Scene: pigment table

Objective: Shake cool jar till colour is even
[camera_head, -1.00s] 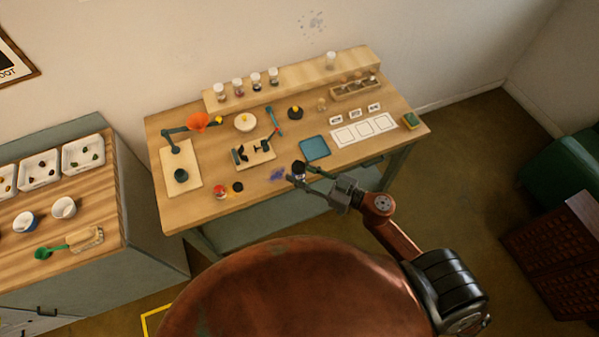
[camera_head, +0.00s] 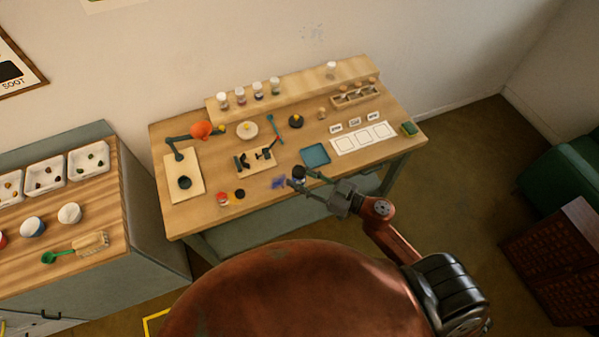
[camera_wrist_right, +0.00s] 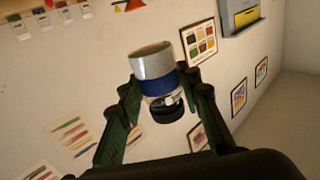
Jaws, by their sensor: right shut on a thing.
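My right gripper (camera_head: 300,182) is shut on a small jar (camera_head: 299,172) by the front edge of the wooden table (camera_head: 225,218). In the right wrist view the jar (camera_wrist_right: 153,68) sits between the two dark fingers. It shows a pale grey-white part at one end, a blue band (camera_wrist_right: 158,84) around the middle, a clear part and a black end piece. The jar looks tilted in that view. Whether its colour is even cannot be told. My left gripper is not in view.
A blue smear (camera_head: 279,182) marks the table left of the jar. A blue tray (camera_head: 315,154) lies just behind it, with white cards (camera_head: 362,138) to the right. Red and black small pots (camera_head: 222,199) stand left. Several jars line the back shelf (camera_head: 300,83).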

